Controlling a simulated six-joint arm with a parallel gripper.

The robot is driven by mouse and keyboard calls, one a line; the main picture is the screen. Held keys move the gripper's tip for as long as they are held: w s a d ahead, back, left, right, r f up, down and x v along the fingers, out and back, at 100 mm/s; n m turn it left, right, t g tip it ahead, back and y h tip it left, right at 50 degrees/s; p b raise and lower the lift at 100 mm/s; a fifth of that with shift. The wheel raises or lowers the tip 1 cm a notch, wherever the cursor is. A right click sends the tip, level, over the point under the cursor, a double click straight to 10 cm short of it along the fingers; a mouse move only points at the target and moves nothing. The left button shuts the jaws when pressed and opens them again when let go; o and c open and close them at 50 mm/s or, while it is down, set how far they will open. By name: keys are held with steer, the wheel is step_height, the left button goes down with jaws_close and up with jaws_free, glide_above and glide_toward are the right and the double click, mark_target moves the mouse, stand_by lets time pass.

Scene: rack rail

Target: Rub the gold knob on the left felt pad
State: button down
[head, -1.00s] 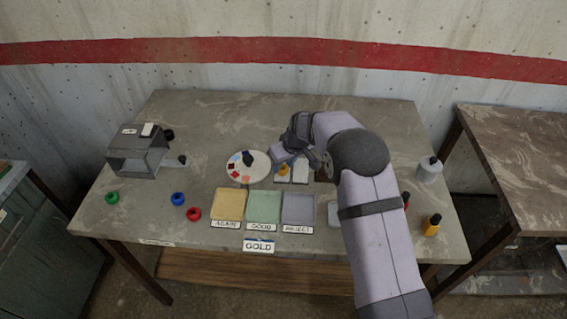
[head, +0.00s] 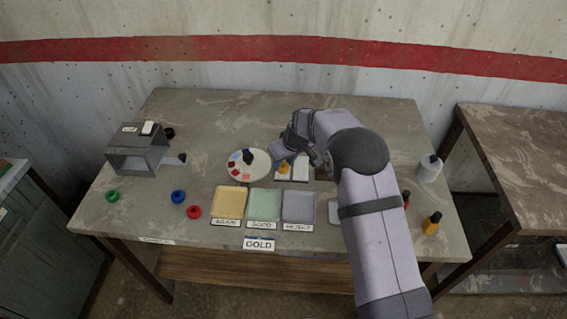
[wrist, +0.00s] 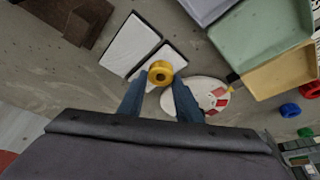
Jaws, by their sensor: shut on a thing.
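The gold knob (head: 284,168) is a small yellow ring with a dark centre, as the wrist view (wrist: 160,72) shows. My gripper (wrist: 161,78) is shut on it, with a blue finger on each side. The knob is over the left felt pad (wrist: 174,54), a white rectangle beside the round disc. I cannot tell whether knob and pad touch. The right felt pad (wrist: 130,44) lies alongside, bare. In the head view my gripper (head: 287,160) partly hides both pads.
A white disc (head: 258,160) with coloured patches stands left of the pads. Yellow, green and grey trays (head: 299,206) lie in front, above a GOLD sign (head: 259,244). Green, blue and red rings (head: 193,211) lie at left, near a grey box (head: 136,155). Bottles (head: 432,223) stand at right.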

steer(key=shift+f, duration=0.1)
steer(key=shift+w, duration=0.75)
steer(key=shift+w, duration=0.7)
steer(key=shift+w, duration=0.15)
steer(key=shift+w, duration=0.5)
steer(key=shift+s, duration=0.75)
